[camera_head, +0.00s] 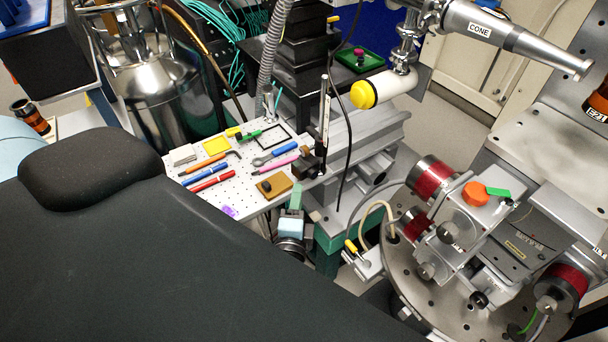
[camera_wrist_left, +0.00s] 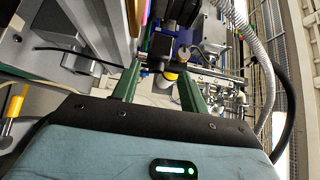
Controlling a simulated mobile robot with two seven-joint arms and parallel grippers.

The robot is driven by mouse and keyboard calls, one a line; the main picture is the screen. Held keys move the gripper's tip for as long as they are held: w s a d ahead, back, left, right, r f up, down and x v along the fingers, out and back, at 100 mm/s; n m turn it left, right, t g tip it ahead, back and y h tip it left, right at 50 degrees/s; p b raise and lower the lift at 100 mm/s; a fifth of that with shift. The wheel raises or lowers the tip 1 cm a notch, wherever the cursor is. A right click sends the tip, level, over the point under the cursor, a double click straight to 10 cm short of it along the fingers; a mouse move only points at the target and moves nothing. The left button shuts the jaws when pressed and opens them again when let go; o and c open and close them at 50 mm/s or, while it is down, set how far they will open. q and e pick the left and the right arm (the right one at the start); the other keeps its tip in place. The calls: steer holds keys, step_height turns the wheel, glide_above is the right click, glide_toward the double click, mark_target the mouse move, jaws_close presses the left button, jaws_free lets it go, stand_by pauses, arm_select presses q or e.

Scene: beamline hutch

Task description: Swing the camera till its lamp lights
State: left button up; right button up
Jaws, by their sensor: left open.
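No part is marked as the camera. A white cylinder with a yellow end cap (camera_head: 364,94) hangs below the steel cone tube in the head view; I cannot tell whether it is the camera. No lit lamp on a camera can be made out. My left gripper (camera_head: 296,196) is small in the head view, below the front edge of the pegboard table, apart from the cylinder. In the left wrist view its two green fingers (camera_wrist_left: 158,76) stand apart, open, with nothing visibly held. My right gripper is not in view.
The perforated white table (camera_head: 240,190) carries pens, tools and small blocks. A steel tube marked CONE (camera_head: 530,48) crosses the upper right. A round stage with red-banded motors (camera_head: 434,178) fills the lower right. A black cable hangs near the table's right end. A steel vessel (camera_head: 150,85) stands upper left.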

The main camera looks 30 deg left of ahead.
mark_target(301, 178)
arm_select(q)
steer(key=p+x, duration=0.1)
steer(key=x, duration=0.5)
steer(key=shift+r, duration=0.15)
steer(key=shift+x, duration=0.8)
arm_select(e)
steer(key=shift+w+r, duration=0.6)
arm_select(q)
jaws_close()
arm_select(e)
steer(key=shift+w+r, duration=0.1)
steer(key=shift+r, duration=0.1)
